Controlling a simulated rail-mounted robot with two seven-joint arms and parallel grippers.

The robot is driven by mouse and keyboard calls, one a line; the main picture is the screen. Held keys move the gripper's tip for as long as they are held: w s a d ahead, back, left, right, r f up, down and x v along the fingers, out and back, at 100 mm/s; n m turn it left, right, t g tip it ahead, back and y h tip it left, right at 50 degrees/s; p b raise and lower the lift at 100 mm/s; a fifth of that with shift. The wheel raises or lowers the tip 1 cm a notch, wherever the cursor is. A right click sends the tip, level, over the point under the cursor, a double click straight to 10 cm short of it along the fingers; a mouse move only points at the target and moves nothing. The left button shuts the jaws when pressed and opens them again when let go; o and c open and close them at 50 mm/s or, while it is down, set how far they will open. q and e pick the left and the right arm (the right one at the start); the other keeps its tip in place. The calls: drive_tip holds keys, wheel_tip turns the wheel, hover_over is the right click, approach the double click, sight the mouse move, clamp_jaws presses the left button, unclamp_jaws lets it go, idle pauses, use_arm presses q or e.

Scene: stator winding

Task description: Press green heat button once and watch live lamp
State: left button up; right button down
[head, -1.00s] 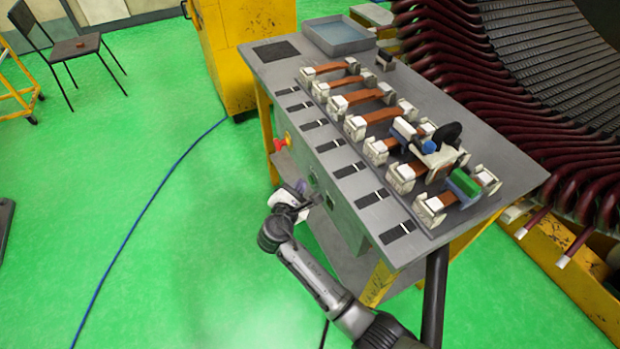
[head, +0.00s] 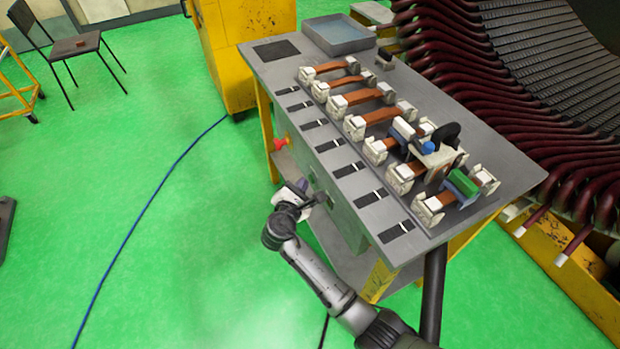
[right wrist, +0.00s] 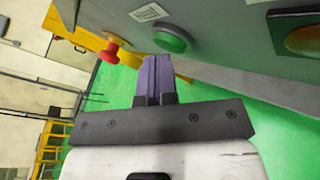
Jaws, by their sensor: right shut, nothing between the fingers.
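The green button (right wrist: 172,39) sits on the grey panel in the right wrist view, just beyond and slightly right of my fingertips. My right gripper (right wrist: 158,62) is shut, with its two purple fingers together and nothing between them. A gap seems to remain between tips and button, but I cannot judge contact for sure. A round amber lamp-like disc (right wrist: 304,40) is at the right edge of that view; it looks dim. In the head view my right gripper (head: 303,186) is beside the bench's front panel, and the button is not clear there. My left gripper is out of view.
A red mushroom knob (right wrist: 111,53) stands out from the panel left of my fingers. The bench (head: 262,75) carries several copper bars in white clamps. A blue cable (head: 150,205) lies on the open green floor at left.

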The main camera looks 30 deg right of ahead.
drive_tip(key=shift+d, duration=0.2)
idle(0.5)
drive_tip(key=shift+a, duration=0.2)
drive_tip(key=shift+a+p, duration=0.3)
drive_tip(key=shift+a, duration=0.3)
drive_tip(key=a, duration=0.5)
drive_tip(key=shift+w, duration=0.1)
idle(0.8)
